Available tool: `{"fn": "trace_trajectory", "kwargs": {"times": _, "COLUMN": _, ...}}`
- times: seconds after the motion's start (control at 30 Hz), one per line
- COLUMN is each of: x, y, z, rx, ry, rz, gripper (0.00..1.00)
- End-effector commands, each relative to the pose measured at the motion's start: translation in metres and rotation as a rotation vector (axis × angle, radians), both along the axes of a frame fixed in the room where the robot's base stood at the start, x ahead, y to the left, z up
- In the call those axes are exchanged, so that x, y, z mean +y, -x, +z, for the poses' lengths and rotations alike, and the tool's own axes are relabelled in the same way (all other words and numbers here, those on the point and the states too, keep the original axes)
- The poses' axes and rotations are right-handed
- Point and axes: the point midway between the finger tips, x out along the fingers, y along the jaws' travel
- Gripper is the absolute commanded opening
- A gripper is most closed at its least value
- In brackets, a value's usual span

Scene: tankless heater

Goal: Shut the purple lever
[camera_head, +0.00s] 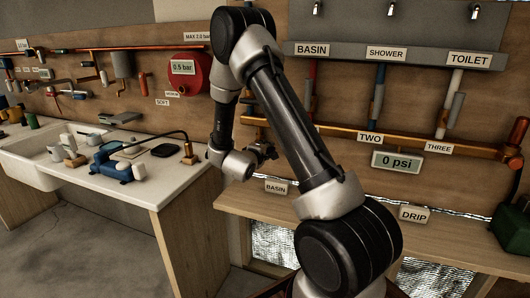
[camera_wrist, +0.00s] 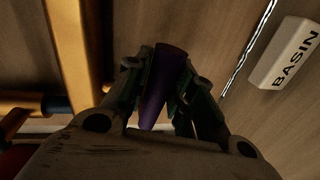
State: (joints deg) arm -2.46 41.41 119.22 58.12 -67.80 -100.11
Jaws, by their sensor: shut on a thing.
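The purple lever (camera_wrist: 166,75) shows in the wrist view as a dark purple bar between the two fingers. My gripper (camera_wrist: 163,88) is shut on it, with a finger on each side. In the head view my gripper (camera_head: 264,152) is at the back wall, just above the BASIN label and below the copper pipe. I cannot make out the lever in the head view; the gripper and arm cover that spot. The lever's far end and its pivot are not clear in the wrist view.
A copper pipe (camera_wrist: 70,45) runs close beside the gripper. The BASIN label (camera_wrist: 287,55) is on the other side. A 0 psi display (camera_head: 397,162) and a DRIP label (camera_head: 414,215) are to the right. A white sink counter (camera_head: 150,180) stands to the left.

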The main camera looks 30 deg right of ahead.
Motion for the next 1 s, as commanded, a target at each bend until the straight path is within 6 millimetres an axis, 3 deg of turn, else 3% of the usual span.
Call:
{"fn": "trace_trajectory", "kwargs": {"times": 0.33, "x": 0.0007, "y": 0.0002, "z": 0.0056, "rx": 0.097, "ry": 0.075, "rz": 0.002, "gripper": 0.00}}
{"fn": "trace_trajectory", "kwargs": {"times": 0.83, "x": 0.0008, "y": 0.0000, "z": 0.0064, "rx": 0.112, "ry": 0.086, "rz": 0.003, "gripper": 0.00}}
{"fn": "trace_trajectory", "kwargs": {"times": 0.87, "x": 0.0007, "y": 0.0000, "z": 0.0064, "rx": 0.111, "ry": 0.087, "rz": 0.003, "gripper": 0.28}}
{"fn": "trace_trajectory", "kwargs": {"times": 0.97, "x": 0.0006, "y": 0.0000, "z": 0.0066, "rx": 0.110, "ry": 0.086, "rz": 0.002, "gripper": 0.46}}
{"fn": "trace_trajectory", "kwargs": {"times": 1.0, "x": 0.0005, "y": 0.0001, "z": 0.0066, "rx": 0.110, "ry": 0.086, "rz": 0.002, "gripper": 0.47}}
